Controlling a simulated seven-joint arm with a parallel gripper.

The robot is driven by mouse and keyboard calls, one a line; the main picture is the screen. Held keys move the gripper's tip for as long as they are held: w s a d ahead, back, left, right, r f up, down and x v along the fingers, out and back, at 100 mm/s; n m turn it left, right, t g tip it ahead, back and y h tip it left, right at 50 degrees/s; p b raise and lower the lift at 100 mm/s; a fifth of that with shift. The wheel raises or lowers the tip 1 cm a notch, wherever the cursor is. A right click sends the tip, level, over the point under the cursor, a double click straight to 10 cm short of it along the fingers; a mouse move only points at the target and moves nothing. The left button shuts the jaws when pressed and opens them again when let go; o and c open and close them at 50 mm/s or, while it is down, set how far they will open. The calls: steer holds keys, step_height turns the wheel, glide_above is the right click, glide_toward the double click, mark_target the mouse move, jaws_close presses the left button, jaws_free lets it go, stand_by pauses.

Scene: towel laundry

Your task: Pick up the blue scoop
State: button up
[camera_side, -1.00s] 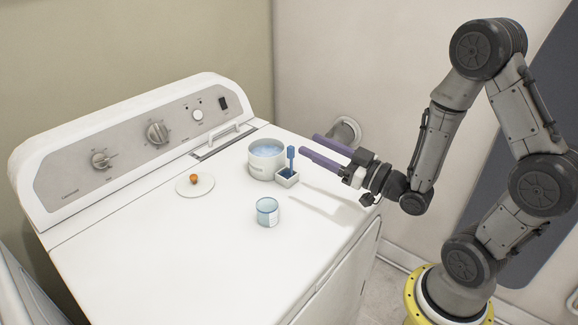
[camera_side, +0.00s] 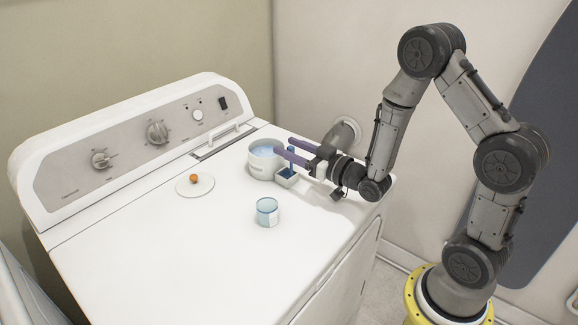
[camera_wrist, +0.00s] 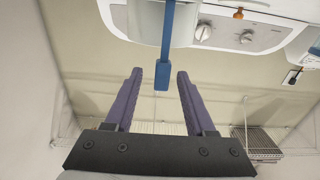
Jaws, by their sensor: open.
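The blue scoop (camera_side: 287,173) stands upright in a small white square holder (camera_side: 288,183) on the washer top, against the white canister of blue powder (camera_side: 254,172). My gripper (camera_side: 286,147) is open and level, with its purple fingers at the height of the scoop's handle, partly hiding it in the side view. In the wrist view the blue handle (camera_wrist: 163,75) shows between the two fingertips of my gripper (camera_wrist: 160,73), with space on both sides. I cannot tell whether either finger touches it.
A glass cup with pale blue contents (camera_side: 267,212) stands in front of the holder. A round white lid with an orange knob (camera_side: 194,178) lies to the left. The control panel (camera_side: 130,148) rises behind. The front left of the washer top (camera_side: 160,255) is clear.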

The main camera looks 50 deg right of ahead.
steer(key=shift+w+r, duration=0.1)
steer(key=shift+w, duration=1.75)
jaws_close()
